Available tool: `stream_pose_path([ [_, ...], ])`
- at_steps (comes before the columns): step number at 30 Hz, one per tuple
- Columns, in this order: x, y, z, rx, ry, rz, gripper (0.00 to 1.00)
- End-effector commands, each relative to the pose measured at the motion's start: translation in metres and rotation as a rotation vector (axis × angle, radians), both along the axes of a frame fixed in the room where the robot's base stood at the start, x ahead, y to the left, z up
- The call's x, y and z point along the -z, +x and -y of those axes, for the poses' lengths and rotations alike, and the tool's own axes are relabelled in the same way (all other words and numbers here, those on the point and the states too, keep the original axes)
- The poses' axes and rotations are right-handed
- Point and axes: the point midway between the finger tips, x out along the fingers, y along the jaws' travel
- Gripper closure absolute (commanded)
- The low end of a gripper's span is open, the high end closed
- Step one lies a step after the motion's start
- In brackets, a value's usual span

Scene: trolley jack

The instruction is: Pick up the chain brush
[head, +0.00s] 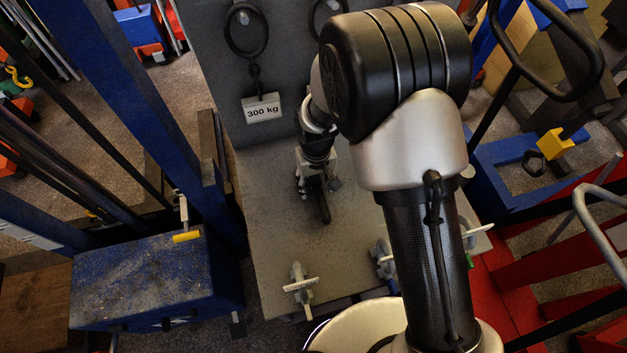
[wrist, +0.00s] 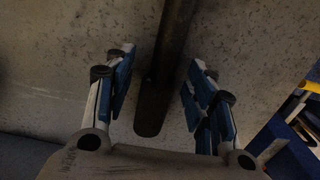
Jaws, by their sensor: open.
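A long dark bar-shaped thing, which looks like the chain brush (head: 322,207), lies on the grey platform under my gripper. In the wrist view the chain brush (wrist: 173,45) runs from the top edge down between my fingers and ends in a rounded tip. Its far end is out of that view, and no bristles can be made out. My gripper (wrist: 160,88) is open, with blue pads on either side of the brush and a visible gap on each side. In the head view my gripper (head: 316,178) is small and partly hidden by my arm.
The grey platform (head: 285,235) carries clamp-like fittings (head: 299,285) near its front edge. An upright panel with a "300 kg" sign (head: 263,108) stands behind. A blue box (head: 150,275) and blue post stand left; red and blue frames (head: 520,170) crowd the right.

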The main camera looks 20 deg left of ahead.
Motion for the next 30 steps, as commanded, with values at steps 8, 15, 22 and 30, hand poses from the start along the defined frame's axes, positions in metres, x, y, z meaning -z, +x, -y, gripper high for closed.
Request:
stream_pose_path([
  [8, 0.0015, 0.0005, -0.0004, 0.000, 0.001, 0.002, 0.53],
  [15, 0.0014, 0.0004, -0.0003, 0.000, 0.001, 0.002, 0.69],
  [22, 0.0014, 0.0003, -0.0003, 0.000, 0.001, 0.002, 0.85],
  [30, 0.0014, 0.0003, -0.0003, 0.000, 0.001, 0.002, 1.00],
])
